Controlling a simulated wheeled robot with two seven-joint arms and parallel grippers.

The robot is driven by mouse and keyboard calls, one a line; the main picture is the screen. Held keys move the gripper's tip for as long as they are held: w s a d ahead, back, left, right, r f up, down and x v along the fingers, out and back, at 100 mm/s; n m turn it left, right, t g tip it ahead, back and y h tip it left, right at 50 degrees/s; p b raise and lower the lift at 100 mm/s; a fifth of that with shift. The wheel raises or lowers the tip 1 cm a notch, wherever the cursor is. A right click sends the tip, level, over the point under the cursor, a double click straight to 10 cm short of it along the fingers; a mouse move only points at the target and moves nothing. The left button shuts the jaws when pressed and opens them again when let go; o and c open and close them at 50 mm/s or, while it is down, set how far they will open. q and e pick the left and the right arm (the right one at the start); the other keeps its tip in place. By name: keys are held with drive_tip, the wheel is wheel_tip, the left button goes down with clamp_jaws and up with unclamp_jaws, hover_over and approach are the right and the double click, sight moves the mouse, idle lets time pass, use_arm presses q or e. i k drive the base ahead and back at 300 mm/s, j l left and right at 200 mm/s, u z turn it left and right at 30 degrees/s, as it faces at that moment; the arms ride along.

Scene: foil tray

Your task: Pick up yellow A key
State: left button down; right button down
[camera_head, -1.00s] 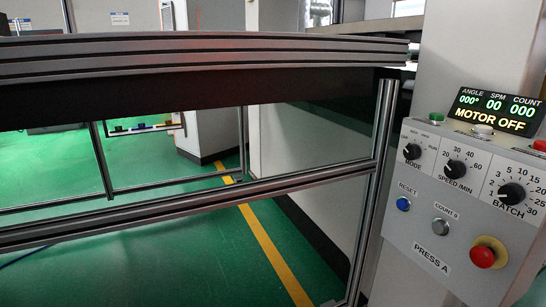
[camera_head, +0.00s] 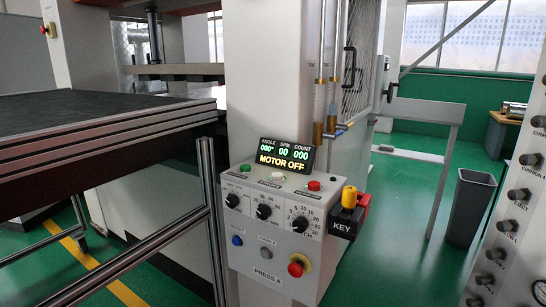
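A yellow key (camera_head: 349,196) stands at the right side of the PRESS A control panel (camera_head: 262,262), above a black holder labelled KEY (camera_head: 341,229). A red part (camera_head: 363,203) sits just behind and to the right of the yellow key. No letter can be read on the key itself. The panel's display reads MOTOR OFF. Neither of my grippers is in view.
A dark-topped table with metal rails (camera_head: 110,130) is on the left. A grey bin (camera_head: 469,208) stands on the green floor at the right. Another panel with several knobs (camera_head: 507,225) is at the right edge. Floor between is clear.

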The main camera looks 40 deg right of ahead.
sight(349, 192)
drive_tip(key=z, duration=1.65)
